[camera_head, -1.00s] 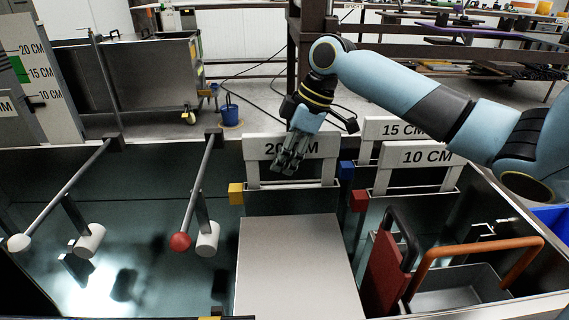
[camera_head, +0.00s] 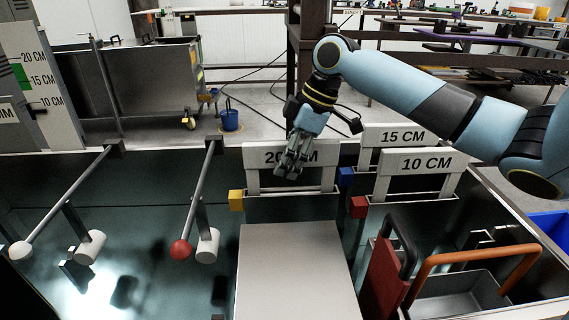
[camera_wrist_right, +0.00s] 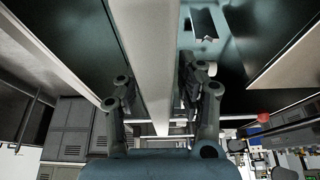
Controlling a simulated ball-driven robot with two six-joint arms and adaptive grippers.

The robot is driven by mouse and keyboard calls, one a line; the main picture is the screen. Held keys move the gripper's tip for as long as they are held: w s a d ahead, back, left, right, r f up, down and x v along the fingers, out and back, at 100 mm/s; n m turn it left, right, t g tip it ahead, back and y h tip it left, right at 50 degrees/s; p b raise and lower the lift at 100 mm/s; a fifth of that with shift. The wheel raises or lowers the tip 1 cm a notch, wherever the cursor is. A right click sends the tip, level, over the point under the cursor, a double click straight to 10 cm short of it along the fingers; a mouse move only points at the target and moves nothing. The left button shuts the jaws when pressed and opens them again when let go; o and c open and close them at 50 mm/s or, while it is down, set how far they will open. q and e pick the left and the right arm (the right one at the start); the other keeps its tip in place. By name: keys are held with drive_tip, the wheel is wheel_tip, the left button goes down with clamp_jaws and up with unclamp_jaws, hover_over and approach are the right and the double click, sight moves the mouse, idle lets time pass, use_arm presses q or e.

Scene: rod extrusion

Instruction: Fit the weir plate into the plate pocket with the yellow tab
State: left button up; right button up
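The white weir plate marked 20 CM (camera_head: 262,155) stands upright in the pocket beside the yellow tab (camera_head: 236,201). Its lower part is hidden behind the pocket's rim. My right gripper (camera_head: 289,172) is at the plate's upper part and covers some of its label. In the right wrist view, my gripper's fingers (camera_wrist_right: 158,85) lie on either side of a long pale bar (camera_wrist_right: 150,45), probably the plate's top edge. Whether both fingers touch it cannot be made out. My left gripper is out of view.
Plates marked 15 CM (camera_head: 398,136) and 10 CM (camera_head: 428,163) stand at the right, near the blue tab (camera_head: 346,177) and red tab (camera_head: 359,207). A grey flat-topped block (camera_head: 295,265) lies in front. A tray with an orange handle (camera_head: 470,256) is at the lower right.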

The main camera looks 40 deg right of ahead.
drive_tip(key=p+v, duration=0.3)
drive_tip(key=v, duration=0.7)
drive_tip(key=shift+s, duration=0.1)
